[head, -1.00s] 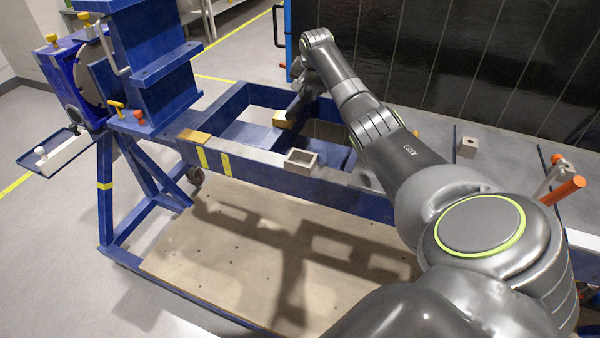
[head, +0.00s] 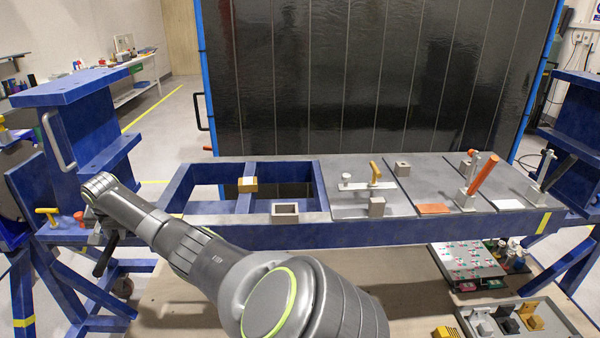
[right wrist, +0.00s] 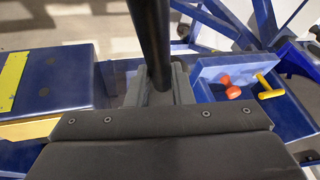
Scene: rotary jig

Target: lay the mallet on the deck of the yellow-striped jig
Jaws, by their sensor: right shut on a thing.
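The yellow-striped jig is a long blue frame (head: 420,232) with a grey deck (head: 345,205) on its right half and a yellow stripe near its right end. My right gripper (head: 104,238) is at the frame's left end, near the orange knob. In the right wrist view my right gripper (right wrist: 160,85) is shut on a dark rod, which looks like the mallet's handle (right wrist: 151,35). A dark piece also hangs at the gripper in the head view. The mallet's head cannot be made out. My left gripper is not in view.
The deck carries clamps, an orange-handled tool (head: 483,174), an orange plate (head: 433,209) and small grey blocks (head: 402,169). Open bays lie left of it. A blue upright (head: 85,130) stands at the left. A yellow T-handle (head: 47,214) and orange knob (head: 80,217) sit near the gripper.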

